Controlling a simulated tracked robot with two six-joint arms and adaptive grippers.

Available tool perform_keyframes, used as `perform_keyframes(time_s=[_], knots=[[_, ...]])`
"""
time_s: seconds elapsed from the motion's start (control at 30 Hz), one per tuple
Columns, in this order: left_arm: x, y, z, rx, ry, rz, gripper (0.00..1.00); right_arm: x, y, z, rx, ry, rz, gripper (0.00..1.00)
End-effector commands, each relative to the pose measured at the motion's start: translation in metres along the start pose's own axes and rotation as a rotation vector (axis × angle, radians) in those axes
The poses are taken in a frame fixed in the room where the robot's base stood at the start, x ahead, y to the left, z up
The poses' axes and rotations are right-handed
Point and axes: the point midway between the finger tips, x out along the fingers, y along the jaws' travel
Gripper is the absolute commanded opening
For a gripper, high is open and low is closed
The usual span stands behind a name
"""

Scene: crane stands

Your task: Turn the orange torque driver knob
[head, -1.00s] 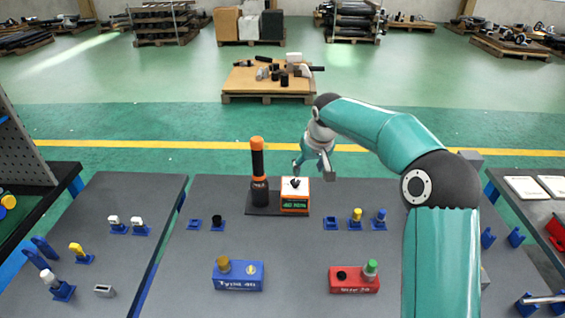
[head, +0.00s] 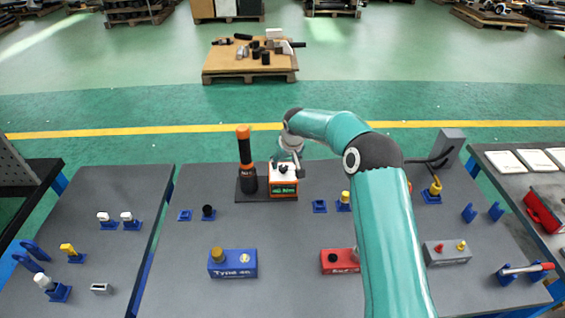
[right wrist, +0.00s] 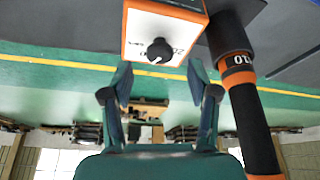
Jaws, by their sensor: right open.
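The orange and white torque driver box (head: 284,189) stands on a dark base plate at the back middle of the table, with a green lit display on its front. Its black knob (right wrist: 159,51) is on the white face, and no finger touches it in the right wrist view. The black and orange driver (head: 246,160) stands upright left of the box; it also shows in the right wrist view (right wrist: 252,115). My right gripper (right wrist: 160,82) is open, its two fingers apart on either side of the knob's line. My left gripper is not in view.
A blue block (head: 232,264) and a red block (head: 340,262), partly hidden by my right arm, stand in front. Small blue holders (head: 184,215) sit on the table. A grey block with coloured knobs (head: 447,252) is at right.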

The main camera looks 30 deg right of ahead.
Motion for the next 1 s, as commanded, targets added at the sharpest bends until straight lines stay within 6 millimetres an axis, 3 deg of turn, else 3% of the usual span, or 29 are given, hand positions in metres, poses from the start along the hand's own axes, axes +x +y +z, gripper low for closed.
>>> perform_keyframes(time_s=[0.23,0.6,0.93,1.0], knots=[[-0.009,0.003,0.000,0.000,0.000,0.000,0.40,0.028,0.001,0.000,0.001,0.000,0.000,0.60],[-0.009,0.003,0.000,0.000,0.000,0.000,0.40,0.033,0.000,0.000,0.001,0.001,0.000,0.60],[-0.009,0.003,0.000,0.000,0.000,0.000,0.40,0.033,0.000,0.000,0.000,0.001,0.000,0.05],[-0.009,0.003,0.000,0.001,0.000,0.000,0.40,0.032,-0.005,0.000,-0.002,0.000,-0.002,0.00]])
